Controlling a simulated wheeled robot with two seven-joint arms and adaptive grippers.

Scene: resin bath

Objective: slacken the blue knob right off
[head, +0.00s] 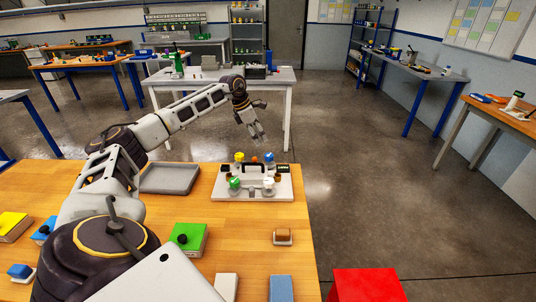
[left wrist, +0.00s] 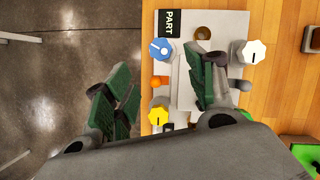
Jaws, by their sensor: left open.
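The blue knob (head: 269,158) stands at the far right corner of a white fixture plate (head: 225,195) on the wooden table. In the left wrist view the blue knob (left wrist: 162,50) has a pale pointer mark and sits upright on the plate. My left gripper (head: 258,138) is open and empty, above the far edge of the plate. In the left wrist view its fingers (left wrist: 163,95) are spread wide, with the blue knob above and between them, apart from both. Yellow (head: 239,157), green (head: 234,183) and white (head: 268,182) knobs stand at the other corners. My right gripper is out of view.
A grey tray (head: 170,178) is left of the plate. A green block (head: 188,239) and a small brown block (head: 283,236) lie nearer. Open floor lies beyond the table.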

